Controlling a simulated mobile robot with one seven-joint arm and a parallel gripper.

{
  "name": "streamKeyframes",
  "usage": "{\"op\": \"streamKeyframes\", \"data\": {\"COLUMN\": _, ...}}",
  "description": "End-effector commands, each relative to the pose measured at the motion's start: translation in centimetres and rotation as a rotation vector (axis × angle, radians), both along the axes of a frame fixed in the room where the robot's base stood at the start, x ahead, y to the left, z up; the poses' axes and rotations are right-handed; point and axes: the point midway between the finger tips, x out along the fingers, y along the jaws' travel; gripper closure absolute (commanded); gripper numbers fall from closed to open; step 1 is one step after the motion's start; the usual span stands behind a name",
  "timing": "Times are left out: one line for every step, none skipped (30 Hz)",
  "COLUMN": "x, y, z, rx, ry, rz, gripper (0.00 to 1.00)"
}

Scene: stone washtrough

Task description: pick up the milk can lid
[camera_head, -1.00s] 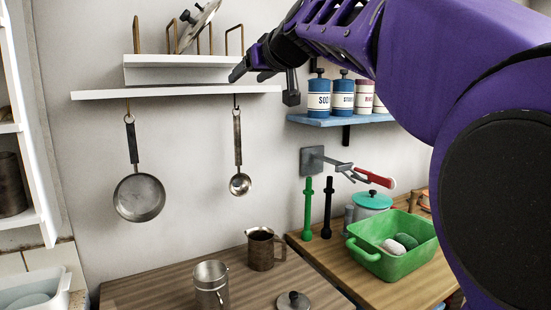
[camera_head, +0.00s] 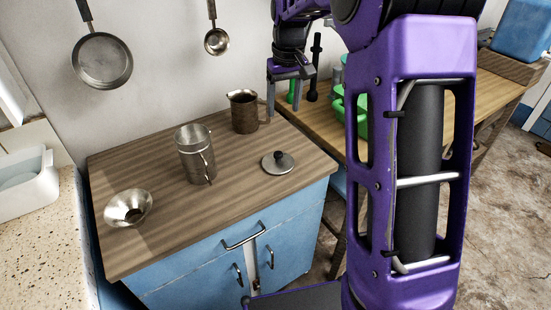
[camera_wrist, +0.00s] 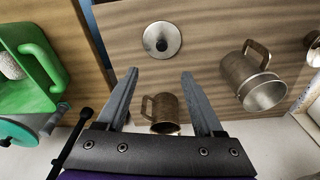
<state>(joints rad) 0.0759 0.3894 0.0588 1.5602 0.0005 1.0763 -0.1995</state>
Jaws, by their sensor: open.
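A round grey metal lid (camera_head: 284,168) with a black knob lies flat on the wooden counter, near its right side. It also shows at the top of the wrist view (camera_wrist: 162,39). A metal can (camera_head: 193,157) with a handle stands open to its left; it also shows in the wrist view (camera_wrist: 238,72). My gripper (camera_head: 284,100) is open and empty above the counter's back right edge, behind the lid. In the wrist view my gripper (camera_wrist: 160,72) points towards the lid, with a gap left between them.
A brown jug (camera_head: 243,112) stands near my gripper, at the counter's back; in the wrist view it lies between the fingers. A metal funnel (camera_head: 128,208) sits at the left. A green tub (camera_wrist: 30,65) is beside the counter. A pan (camera_head: 102,61) and ladle (camera_head: 216,41) hang behind.

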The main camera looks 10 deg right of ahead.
Motion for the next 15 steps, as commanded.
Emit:
{"op": "streamKeyframes", "data": {"x": 0.0, "y": 0.0, "z": -0.9, "rx": 0.0, "ry": 0.004, "rz": 0.0, "gripper": 0.31}}
{"op": "streamKeyframes", "data": {"x": 0.1, "y": 0.0, "z": -1.4, "rx": 0.0, "ry": 0.004, "rz": 0.0, "gripper": 0.31}}
{"op": "streamKeyframes", "data": {"x": 0.2, "y": 0.1, "z": -2.2, "rx": 0.0, "ry": 0.005, "rz": 0.0, "gripper": 0.31}}
{"op": "streamKeyframes", "data": {"x": 0.2, "y": 0.1, "z": -2.9, "rx": 0.0, "ry": 0.004, "rz": 0.0, "gripper": 0.31}}
{"op": "streamKeyframes", "data": {"x": 0.3, "y": 0.1, "z": -3.5, "rx": 0.0, "ry": 0.004, "rz": 0.0, "gripper": 0.31}}
{"op": "streamKeyframes", "data": {"x": 0.4, "y": 0.1, "z": -4.4, "rx": 0.0, "ry": 0.004, "rz": 0.0, "gripper": 0.31}}
{"op": "streamKeyframes", "data": {"x": 0.5, "y": 0.1, "z": -5.1, "rx": 0.0, "ry": 0.004, "rz": 0.0, "gripper": 0.31}}
{"op": "streamKeyframes", "data": {"x": 0.6, "y": 0.2, "z": -5.7, "rx": 0.001, "ry": 0.004, "rz": 0.0, "gripper": 0.31}}
{"op": "streamKeyframes", "data": {"x": 0.7, "y": 0.2, "z": -6.6, "rx": 0.0, "ry": 0.003, "rz": 0.0, "gripper": 0.31}}
{"op": "streamKeyframes", "data": {"x": 0.8, "y": 0.2, "z": -7.2, "rx": 0.001, "ry": 0.003, "rz": 0.0, "gripper": 0.31}}
{"op": "streamKeyframes", "data": {"x": 0.9, "y": 0.2, "z": -7.9, "rx": 0.001, "ry": 0.003, "rz": 0.0, "gripper": 0.31}}
{"op": "streamKeyframes", "data": {"x": 0.9, "y": 0.2, "z": -8.7, "rx": 0.001, "ry": 0.003, "rz": 0.0, "gripper": 0.31}}
{"op": "streamKeyframes", "data": {"x": 1.0, "y": 0.3, "z": -9.2, "rx": 0.001, "ry": 0.002, "rz": 0.0, "gripper": 0.31}}
{"op": "streamKeyframes", "data": {"x": 1.1, "y": 0.3, "z": -9.7, "rx": 0.001, "ry": 0.001, "rz": 0.0, "gripper": 0.31}}
{"op": "streamKeyframes", "data": {"x": 1.2, "y": 0.3, "z": -10.3, "rx": 0.001, "ry": 0.002, "rz": 0.0, "gripper": 0.31}}
